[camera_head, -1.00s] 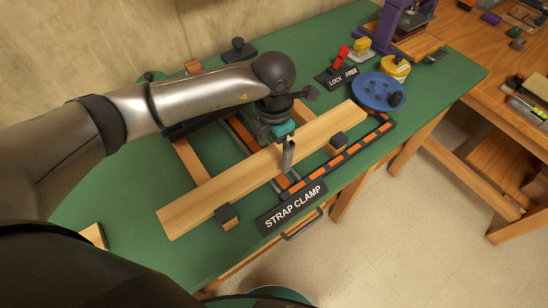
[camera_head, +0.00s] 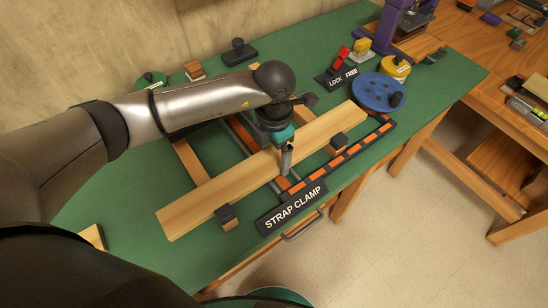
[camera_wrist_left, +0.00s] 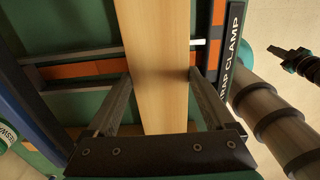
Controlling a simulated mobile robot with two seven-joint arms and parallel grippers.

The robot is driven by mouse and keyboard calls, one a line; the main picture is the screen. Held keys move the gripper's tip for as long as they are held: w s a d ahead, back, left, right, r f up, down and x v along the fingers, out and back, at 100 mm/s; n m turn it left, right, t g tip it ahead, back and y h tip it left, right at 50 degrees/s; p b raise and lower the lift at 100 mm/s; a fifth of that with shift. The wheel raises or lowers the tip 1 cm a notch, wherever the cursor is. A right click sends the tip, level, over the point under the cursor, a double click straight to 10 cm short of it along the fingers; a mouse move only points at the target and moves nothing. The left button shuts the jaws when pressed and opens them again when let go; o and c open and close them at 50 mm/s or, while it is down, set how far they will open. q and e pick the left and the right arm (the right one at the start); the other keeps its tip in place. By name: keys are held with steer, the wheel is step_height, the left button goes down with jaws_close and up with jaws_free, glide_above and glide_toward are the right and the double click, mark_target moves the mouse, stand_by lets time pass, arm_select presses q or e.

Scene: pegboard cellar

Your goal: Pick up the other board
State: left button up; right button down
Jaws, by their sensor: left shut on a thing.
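A long pale wooden board (camera_head: 215,200) lies diagonally across the strap clamp (camera_head: 292,206) on the green bench top. My left gripper (camera_head: 286,160) is over the board's middle, shut on it. In the left wrist view the left gripper's fingers (camera_wrist_left: 160,95) stand on both long sides of the board (camera_wrist_left: 158,45). A second pale wooden piece (camera_head: 93,236) shows at the lower left of the head view, mostly hidden by my own body. A dark and teal part at the right of the left wrist view looks like my right gripper (camera_wrist_left: 290,60); its jaws are unclear.
A blue disc (camera_head: 378,92) with a knob, a LOCK/FREE switch (camera_head: 340,75) and a yellow tape roll (camera_head: 396,68) are toward the back right. The bench's front edge has a handle (camera_head: 302,226).

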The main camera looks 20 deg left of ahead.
arm_select(q)
steer(key=c, duration=0.5)
steer(key=shift+r, duration=0.1)
steer(key=shift+r, duration=0.1)
